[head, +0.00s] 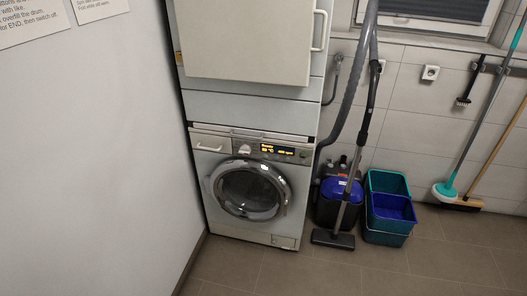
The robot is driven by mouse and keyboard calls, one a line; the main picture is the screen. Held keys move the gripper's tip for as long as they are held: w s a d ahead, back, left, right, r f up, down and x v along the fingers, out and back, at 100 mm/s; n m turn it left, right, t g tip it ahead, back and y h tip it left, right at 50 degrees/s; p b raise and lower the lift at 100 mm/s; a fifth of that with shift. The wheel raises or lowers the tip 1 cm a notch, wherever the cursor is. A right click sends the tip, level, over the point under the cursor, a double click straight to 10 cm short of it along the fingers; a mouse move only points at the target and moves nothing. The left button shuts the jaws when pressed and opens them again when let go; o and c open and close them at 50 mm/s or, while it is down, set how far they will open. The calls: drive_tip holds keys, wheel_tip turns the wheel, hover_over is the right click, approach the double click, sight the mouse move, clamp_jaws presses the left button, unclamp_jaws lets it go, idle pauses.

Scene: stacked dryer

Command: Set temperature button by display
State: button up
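The front-loading machine (248,225) stands on the floor below the stacked upper unit. Its lit display (277,150) shows small orange text with what looks like a temperature in °C; the digits are too small to read surely. A round knob (245,149) is left of the display. A small dark round control (303,154) is right of it. Small buttons close to the display cannot be told apart. The round drum door (249,191) below looks shut. My gripper is not in view.
The upper unit (245,40) has a large beige front and a pale handle (320,30). Right of the machine stand a vacuum cleaner (340,190) with its hose and stacked buckets (388,190). Brooms lean at far right. A white wall is close on the left. The front floor is clear.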

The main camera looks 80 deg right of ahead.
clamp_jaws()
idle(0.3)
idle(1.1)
